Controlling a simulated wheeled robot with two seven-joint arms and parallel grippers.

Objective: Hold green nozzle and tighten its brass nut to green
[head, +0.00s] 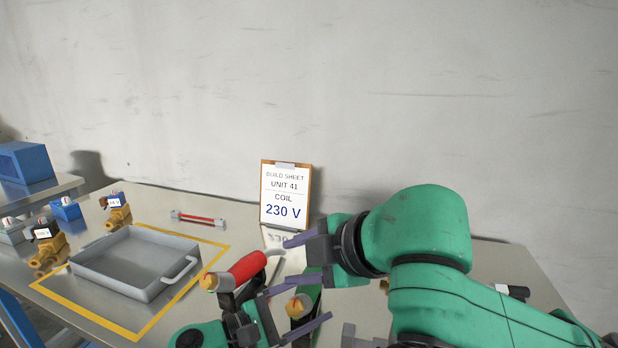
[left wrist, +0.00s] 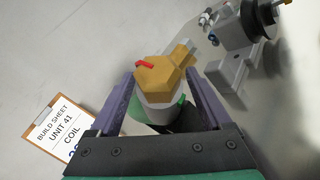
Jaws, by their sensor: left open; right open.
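A brass nut (head: 297,304) tops the green nozzle (head: 313,298), which is mostly hidden by my grippers in the head view. In the left wrist view the brass nut (left wrist: 165,78) shows a red mark, with a pale collar below it and a bit of green at the collar's side. My left gripper (head: 313,300) is open, its purple fingers on either side of the nut and collar; contact cannot be told. My right gripper (head: 286,264) is open and empty just above and behind, pointing left.
A red-handled piece (head: 245,268) with a brass end stands left of my grippers. A grey tray (head: 110,285) sits inside a yellow outline. Brass valves (head: 48,250) stand at the left. A build sheet clipboard (head: 286,195) reading 230 V leans at the back.

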